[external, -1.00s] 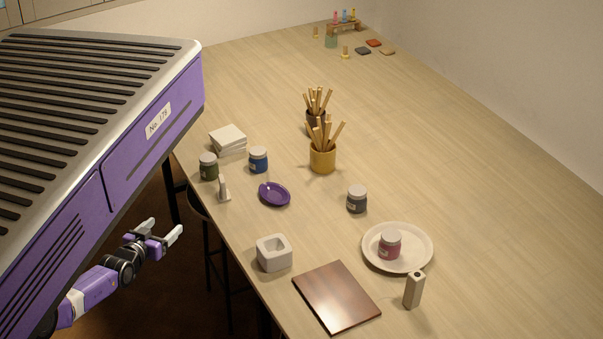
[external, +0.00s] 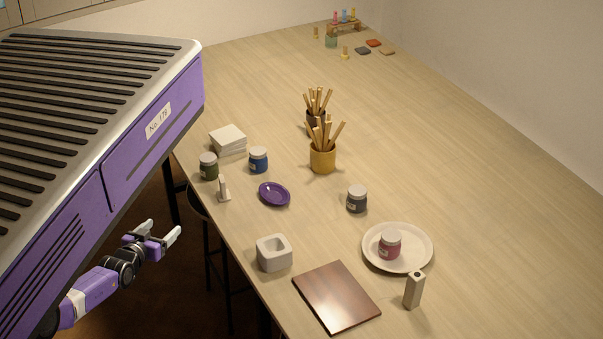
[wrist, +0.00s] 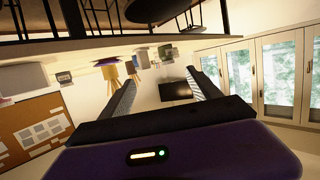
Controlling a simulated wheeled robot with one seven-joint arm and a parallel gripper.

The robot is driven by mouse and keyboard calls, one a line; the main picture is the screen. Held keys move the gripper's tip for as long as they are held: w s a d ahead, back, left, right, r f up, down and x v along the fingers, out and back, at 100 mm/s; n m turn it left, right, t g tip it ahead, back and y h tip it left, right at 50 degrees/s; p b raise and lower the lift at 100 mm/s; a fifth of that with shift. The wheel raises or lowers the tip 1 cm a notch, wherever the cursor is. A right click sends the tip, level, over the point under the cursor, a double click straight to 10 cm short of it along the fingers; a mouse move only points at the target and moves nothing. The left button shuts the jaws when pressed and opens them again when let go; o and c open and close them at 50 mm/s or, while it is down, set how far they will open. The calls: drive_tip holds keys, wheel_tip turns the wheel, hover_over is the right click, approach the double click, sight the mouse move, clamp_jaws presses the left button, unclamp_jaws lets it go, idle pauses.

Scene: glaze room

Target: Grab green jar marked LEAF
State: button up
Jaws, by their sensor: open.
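A dark green jar (external: 208,167) with a pale lid stands near the table's left edge in the external view. The writing on its label is too small to read. My gripper (external: 164,233) is open and empty, off the table's left side, below and left of the jar in the picture. In the wrist view my gripper (wrist: 160,84) shows two spread fingers with nothing between them.
Near the green jar are a blue jar (external: 258,160), white tiles (external: 228,139), a small upright stand (external: 223,190) and a purple dish (external: 274,194).

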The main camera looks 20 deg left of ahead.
drive_tip(key=shift+o, duration=1.2)
